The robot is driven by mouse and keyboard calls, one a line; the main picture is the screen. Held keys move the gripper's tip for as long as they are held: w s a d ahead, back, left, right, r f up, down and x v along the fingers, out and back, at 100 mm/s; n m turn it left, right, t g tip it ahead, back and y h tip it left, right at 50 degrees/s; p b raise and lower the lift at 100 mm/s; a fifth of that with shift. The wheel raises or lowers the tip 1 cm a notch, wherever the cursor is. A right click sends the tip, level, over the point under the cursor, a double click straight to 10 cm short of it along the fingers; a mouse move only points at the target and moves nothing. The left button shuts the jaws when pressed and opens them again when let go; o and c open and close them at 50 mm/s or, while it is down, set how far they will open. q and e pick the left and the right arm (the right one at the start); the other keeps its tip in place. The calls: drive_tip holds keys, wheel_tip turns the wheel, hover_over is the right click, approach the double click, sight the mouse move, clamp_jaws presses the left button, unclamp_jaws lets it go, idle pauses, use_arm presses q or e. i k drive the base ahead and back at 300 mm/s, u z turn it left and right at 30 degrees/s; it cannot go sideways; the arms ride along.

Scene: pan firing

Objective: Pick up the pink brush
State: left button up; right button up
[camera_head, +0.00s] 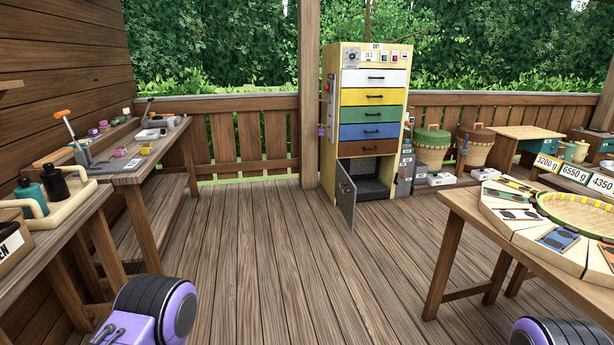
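No pink brush can be made out for certain. Small pink-magenta items sit on the left workbench (160,150): one pink piece (119,152) lies near its front, and another (103,125) is at the back by the wall. They are too small to tell whether either is a brush. A small purple thing (321,131) hangs on the left side of the drawer cabinet (342,160). Purple and black parts of my two arms show at the bottom edge. Neither of my grippers is in view.
The cabinet's lower door (346,196) stands open into the room. A table with a round yellow-green tray (545,208) stands at the right. The wooden floor (270,270) between is clear.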

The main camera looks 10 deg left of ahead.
sight(105, 127)
drive_tip(key=z, duration=0.1)
drive_tip(key=i, duration=2.9)
drive_tip(key=u, duration=0.8)
drive_tip(key=i, duration=2.3)
drive_tip(key=u, duration=1.05)
